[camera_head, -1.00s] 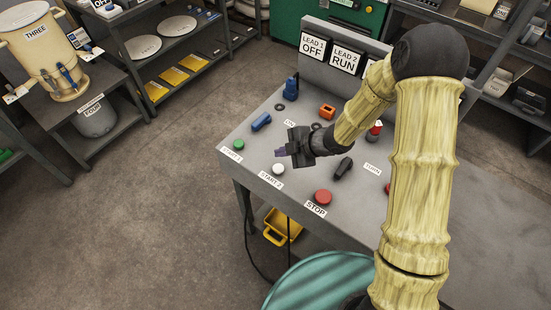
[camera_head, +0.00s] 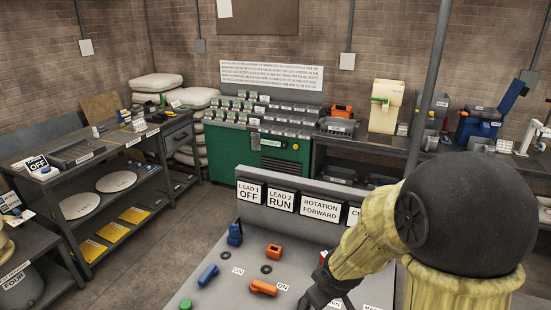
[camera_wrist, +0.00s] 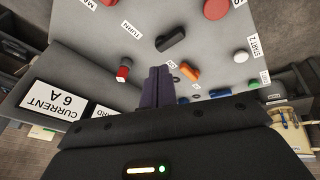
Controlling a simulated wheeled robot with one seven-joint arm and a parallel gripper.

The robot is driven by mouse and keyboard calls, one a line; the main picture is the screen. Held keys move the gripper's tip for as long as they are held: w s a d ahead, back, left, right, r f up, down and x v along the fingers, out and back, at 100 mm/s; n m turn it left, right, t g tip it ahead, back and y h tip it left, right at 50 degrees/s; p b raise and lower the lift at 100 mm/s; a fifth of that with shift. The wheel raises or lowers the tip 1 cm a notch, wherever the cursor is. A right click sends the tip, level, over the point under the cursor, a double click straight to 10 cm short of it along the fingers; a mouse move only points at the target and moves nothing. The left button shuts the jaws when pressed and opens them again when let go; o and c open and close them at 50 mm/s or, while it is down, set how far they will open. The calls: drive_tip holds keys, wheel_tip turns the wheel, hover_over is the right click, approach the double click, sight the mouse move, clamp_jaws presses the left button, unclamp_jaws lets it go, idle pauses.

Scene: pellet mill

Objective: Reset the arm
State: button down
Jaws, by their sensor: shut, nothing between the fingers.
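My gripper (camera_wrist: 158,85) is shut and empty in the wrist view, with its dark fingers pressed together over the grey control desk (camera_wrist: 125,45). In the head view its dark wrist end (camera_head: 320,290) shows at the bottom, right of an orange handle (camera_head: 263,287); the fingertips are not clear there. My arm bends in from the right. The fingers appear apart from the controls. In the wrist view a black knob (camera_wrist: 170,40) lies beyond them and a red-capped control (camera_wrist: 123,72) lies to their left.
The desk's upright panel carries signs LEAD 1 OFF (camera_head: 250,193), LEAD 2 RUN (camera_head: 282,201) and ROTATION FORWARD (camera_head: 320,207). A blue handle (camera_head: 207,275) and green button (camera_head: 186,304) are at left. A green cabinet (camera_head: 258,150) stands behind. Floor is open at left.

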drive_tip(key=s+d+r+m+g, duration=0.1)
drive_tip(key=s+d+r+m, duration=0.2)
drive_tip(key=s+m, duration=0.4)
drive_tip(key=shift+s+d+m+g, duration=0.3)
drive_tip(key=shift+s+g, duration=0.1)
drive_tip(key=shift+s, duration=0.55)
